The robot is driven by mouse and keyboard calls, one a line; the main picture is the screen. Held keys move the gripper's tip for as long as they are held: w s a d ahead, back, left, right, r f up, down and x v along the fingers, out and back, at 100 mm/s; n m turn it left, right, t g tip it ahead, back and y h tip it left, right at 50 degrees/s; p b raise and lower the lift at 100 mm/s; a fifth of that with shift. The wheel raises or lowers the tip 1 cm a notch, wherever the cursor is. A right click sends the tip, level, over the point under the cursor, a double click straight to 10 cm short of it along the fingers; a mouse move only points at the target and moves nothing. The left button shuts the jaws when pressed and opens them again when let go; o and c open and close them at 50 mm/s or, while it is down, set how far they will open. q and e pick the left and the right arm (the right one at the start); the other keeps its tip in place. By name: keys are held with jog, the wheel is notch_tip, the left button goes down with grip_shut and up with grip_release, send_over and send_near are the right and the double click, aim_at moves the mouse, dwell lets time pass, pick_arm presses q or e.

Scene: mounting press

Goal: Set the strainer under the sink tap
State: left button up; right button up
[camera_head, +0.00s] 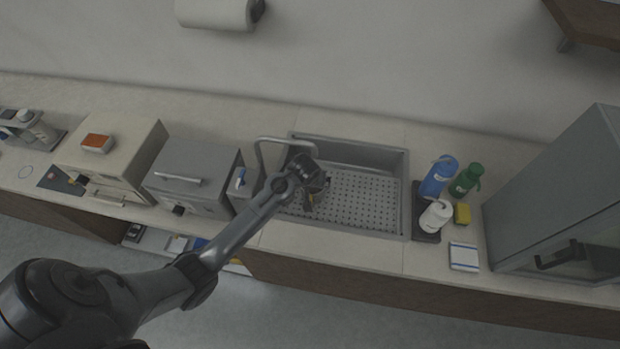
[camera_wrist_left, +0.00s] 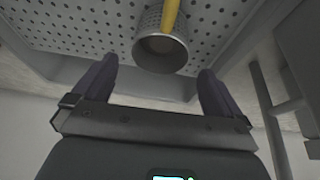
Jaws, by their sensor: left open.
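The strainer (camera_wrist_left: 150,56) is a small perforated grey metal cup with a yellow handle (camera_wrist_left: 170,14), in the left wrist view. It is on or just above the perforated sink floor. My left gripper (camera_head: 318,190) is low over the left part of the sink (camera_head: 406,195). In the left wrist view its two fingers (camera_wrist_left: 157,68) are open and apart, with the strainer just beyond and between the tips. The tap (camera_head: 262,150) is a grey bent pipe at the sink's left edge, beside my gripper.
Right of the sink, a dark tray (camera_head: 427,236) holds a blue bottle (camera_head: 438,177) and a white bottle (camera_head: 435,216). A green bottle (camera_head: 466,181) and yellow sponge (camera_head: 462,214) stand nearby. A large grey cabinet (camera_head: 555,195) is far right. Grey and cream boxes stand left.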

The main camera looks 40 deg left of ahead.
pick_arm(q)
jog(key=v, duration=0.3)
jog(key=shift+s+d+r, duration=0.1)
jog(key=shift+r, duration=0.1)
jog(key=s+d+r+m, duration=0.1)
jog(key=s+d, duration=0.3)
jog(key=s, duration=0.4)
jog(key=s+d+r+m+h, duration=0.1)
jog(key=s+d+r+m, duration=0.1)
jog(key=s, duration=0.7)
jog(key=s+d+r+m+h, duration=0.1)
jog(key=s+d+m, duration=0.4)
jog(key=s, duration=0.3)
jog(key=shift+s+d+r+g, duration=0.2)
jog(key=shift+d+r+g, duration=0.1)
jog(key=shift+r, duration=0.1)
jog(key=shift+r, duration=0.1)
